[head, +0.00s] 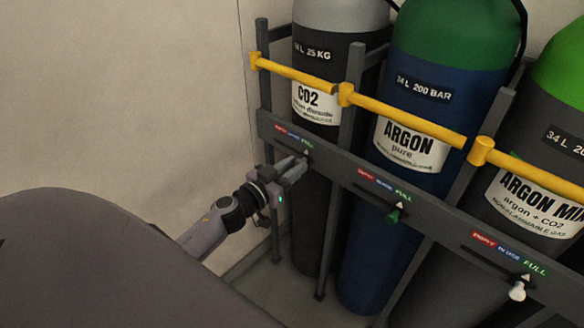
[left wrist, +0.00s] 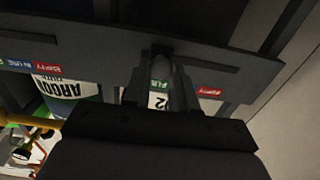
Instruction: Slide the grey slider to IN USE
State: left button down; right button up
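The dark rail (head: 345,172) carries EMPTY / IN USE / FULL labels in front of each cylinder. The grey slider's pale pointer (head: 306,152) shows under the FULL end of the CO2 label (head: 293,136). The slider's knob is hidden by my left gripper (head: 294,169), whose fingertips are at the rail there. In the left wrist view, the two fingers (left wrist: 161,85) stand apart in front of the rail (left wrist: 110,65), with a dark shape between their tips. Whether they press on the knob cannot be made out. My right gripper is not in view.
A green slider (head: 395,215) and a white slider (head: 517,292) hang at FULL further right. A yellow bar (head: 400,117) crosses the CO2 (head: 325,60), argon (head: 430,110) and argon mix cylinders (head: 540,170). Bare wall (head: 130,90) lies to the left.

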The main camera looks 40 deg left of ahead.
aim_at(294, 150)
pick_arm(q)
jog(key=a, duration=0.4)
jog(key=shift+w+a, duration=0.25)
jog(key=shift+a, duration=0.15)
jog(key=c, duration=0.9)
grip_release()
jog(key=shift+d, duration=0.1)
jog(key=shift+s, duration=0.15)
jog(key=shift+s+a+p, duration=0.25)
jog(key=shift+s, duration=1.5)
jog(key=shift+s+a+p, duration=0.2)
jog(key=shift+s, duration=1.5)
jog(key=shift+d, duration=0.1)
jog(key=s+d+f+g, duration=0.4)
jog(key=s+d+f, duration=0.3)
jog(key=d, duration=0.4)
jog(key=s+d+f+g, duration=0.4)
jog(key=s+d+f, duration=0.1)
jog(key=s+d, duration=0.5)
jog(key=shift+m+t, duration=0.3)
jog(key=shift+m, duration=0.2)
jog(key=r+p, duration=0.3)
jog(key=p, duration=0.1)
jog(key=a+r+p, duration=0.1)
jog(key=r+p, duration=0.6)
jog(key=p, duration=0.1)
jog(key=shift+a+r+p, duration=0.15)
jog(key=shift+a+p, duration=0.2)
